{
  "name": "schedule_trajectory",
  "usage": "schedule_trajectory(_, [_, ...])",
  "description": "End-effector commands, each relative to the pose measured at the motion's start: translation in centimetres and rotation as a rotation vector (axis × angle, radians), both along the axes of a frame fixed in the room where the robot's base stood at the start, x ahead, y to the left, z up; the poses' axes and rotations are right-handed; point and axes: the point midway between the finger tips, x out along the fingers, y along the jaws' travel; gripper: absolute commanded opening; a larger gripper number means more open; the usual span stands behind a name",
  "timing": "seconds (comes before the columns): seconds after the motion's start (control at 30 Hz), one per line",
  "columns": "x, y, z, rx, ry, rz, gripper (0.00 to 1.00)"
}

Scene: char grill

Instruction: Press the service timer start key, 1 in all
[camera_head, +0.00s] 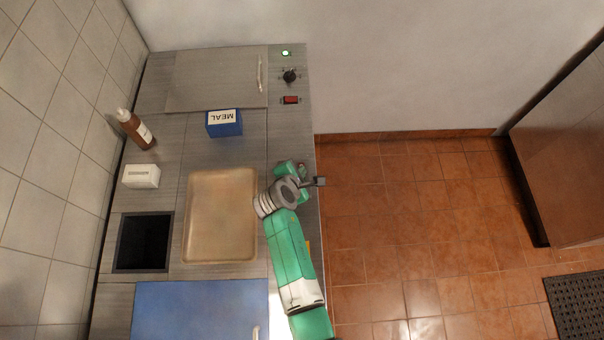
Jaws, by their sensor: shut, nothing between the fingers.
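No part in view is legibly marked as the service timer or its start key. A control strip at the counter's far right carries a lit green lamp (285,53), a black knob (289,76) and a red rocker-like key (291,99); I cannot tell whether any of these is the start key. My gripper (320,182) is a small dark shape at the end of my green and grey arm. It is shut and empty, over the counter's right edge, well nearer than the red key and apart from it. My arm hides part of the counter's right side.
A beige tray (189,220) lies left of my arm. A blue panel (190,310) is in front.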

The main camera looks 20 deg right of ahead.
Motion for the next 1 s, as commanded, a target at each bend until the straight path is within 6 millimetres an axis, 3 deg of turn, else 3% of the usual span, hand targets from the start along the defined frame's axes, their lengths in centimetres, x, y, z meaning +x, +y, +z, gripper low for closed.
schedule_trajectory(0.03, [0.0,0.0,1.2,0.0,0.0,0.0,0.0])
schedule_trajectory(0.3, [0.0,0.0,3.6,0.0,0.0,0.0,0.0])
schedule_trajectory(1.0, [0.0,0.0,3.4,0.0,0.0,0.0,0.0])
